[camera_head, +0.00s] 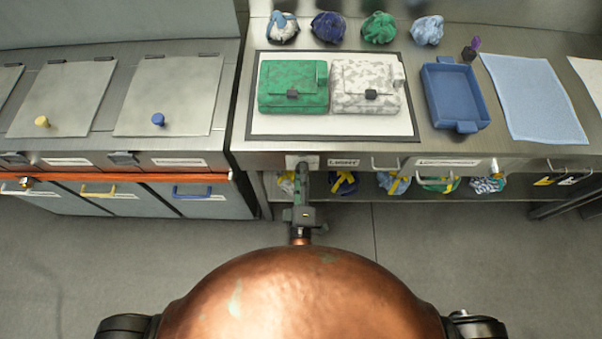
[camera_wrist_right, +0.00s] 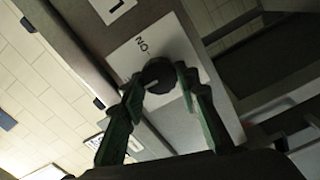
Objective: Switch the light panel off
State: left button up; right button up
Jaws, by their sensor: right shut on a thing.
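The light panel (camera_head: 270,125) is a pale board in a dark frame on the counter. A green bag (camera_head: 293,87) and a grey-and-white patterned bag (camera_head: 366,88) lie on it. A plate reading LIGHT (camera_head: 343,163) is on the counter's front edge below it. My right gripper (camera_head: 303,170) reaches that edge just left of the plate. In the right wrist view, its fingers (camera_wrist_right: 155,92) are shut on a round black knob (camera_wrist_right: 157,73) on a white plate marked ON. The knob is hidden in the head view. My left gripper is out of view.
A blue tray (camera_head: 427,95) and a light blue cloth (camera_head: 535,97) lie to the right. Several bundled bags stand along the back. A lower shelf holds more bundles.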

jog(key=shift+n, duration=0.3)
dwell(0.4)
jog(key=o, duration=1.2)
jog(key=shift+c, duration=0.2)
jog(key=s, duration=1.2)
